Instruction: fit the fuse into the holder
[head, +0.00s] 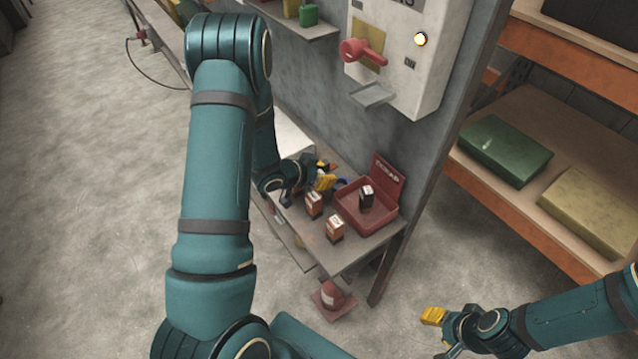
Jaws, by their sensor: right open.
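Two small orange-and-dark blocks, which look like fuses, stand on the grey bench: one (313,205) nearer my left gripper and one (335,229) nearer the front edge. A darker block with a pale top (366,198) sits in the red scrap tray (352,222). My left gripper (326,177), with yellow fingertips, is low over the bench, behind the first block and left of the tray. Its fingers are small and partly hidden, so its hold is unclear. My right gripper (433,316) is open, over the floor, away from the bench. I cannot pick out the holder.
A rack at right holds a green case (503,150) and a yellow case (585,205). A red cone-like object (333,296) stands below the bench.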

